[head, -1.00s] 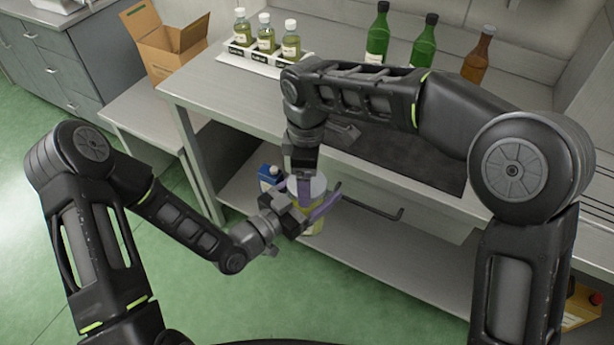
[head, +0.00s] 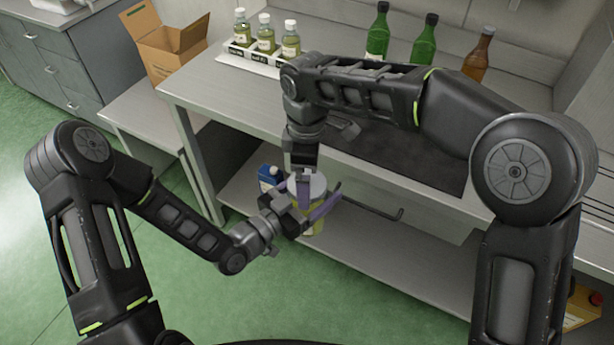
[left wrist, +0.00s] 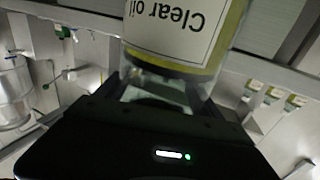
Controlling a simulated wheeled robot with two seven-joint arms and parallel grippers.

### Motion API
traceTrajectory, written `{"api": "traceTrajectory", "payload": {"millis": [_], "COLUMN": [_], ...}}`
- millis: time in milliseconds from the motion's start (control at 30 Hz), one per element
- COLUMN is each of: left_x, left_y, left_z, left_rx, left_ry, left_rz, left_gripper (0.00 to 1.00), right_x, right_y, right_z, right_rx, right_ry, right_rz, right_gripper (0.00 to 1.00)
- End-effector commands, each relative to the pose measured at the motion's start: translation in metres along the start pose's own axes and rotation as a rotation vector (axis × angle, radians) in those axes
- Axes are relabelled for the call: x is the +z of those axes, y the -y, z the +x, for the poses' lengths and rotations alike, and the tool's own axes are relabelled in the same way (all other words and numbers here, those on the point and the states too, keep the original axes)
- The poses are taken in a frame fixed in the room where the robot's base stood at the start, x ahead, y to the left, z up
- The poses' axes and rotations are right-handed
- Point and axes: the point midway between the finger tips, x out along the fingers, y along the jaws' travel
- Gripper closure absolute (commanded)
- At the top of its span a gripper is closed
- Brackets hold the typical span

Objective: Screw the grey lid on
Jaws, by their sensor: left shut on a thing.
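A clear jar (head: 316,228) of yellow-green oil is held upright in front of the worktable by my left gripper (head: 312,208), whose purple fingers close around its upper part. In the left wrist view the jar (left wrist: 222,40) fills the top, its "Clear oil" label upside down. The grey lid (head: 319,183) shows as a pale round disc at the top of the jar. My right gripper (head: 303,180) points down from above at the lid, a purple finger beside it. Whether it grips the lid, and how the lid sits on the rim, I cannot tell.
The worktable (head: 215,88) carries a rack of small oil bottles (head: 265,42), green bottles (head: 424,42) and a brown bottle (head: 478,55). A blue container (head: 268,176) stands on the lower shelf (head: 390,262). A cardboard box (head: 170,50) is at the back left.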

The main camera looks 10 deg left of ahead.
Motion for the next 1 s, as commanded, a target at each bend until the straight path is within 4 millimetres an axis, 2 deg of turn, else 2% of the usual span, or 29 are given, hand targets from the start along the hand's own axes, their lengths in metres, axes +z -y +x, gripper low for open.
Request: {"api": "traceTrajectory", "payload": {"millis": [200, 300, 1000], "left_x": [-0.002, -0.002, -0.002], "left_y": [0.0, 0.0, 0.0], "left_z": [0.001, 0.001, 0.001], "left_rx": [0.001, 0.001, 0.001], "left_ry": [-0.005, -0.005, -0.005], "left_rz": [0.001, 0.001, 0.001], "left_gripper": [1.0, 1.0, 1.0], "right_x": [0.0, 0.0, 0.003], "right_y": [0.0, 0.0, 0.0], "right_z": [-0.028, -0.035, -0.034], "right_rx": [0.002, 0.001, -0.005], "right_ry": [-0.002, -0.001, -0.002], "right_rz": [0.001, 0.0, 0.004], "right_gripper": [0.0, 0.0, 0.0]}}
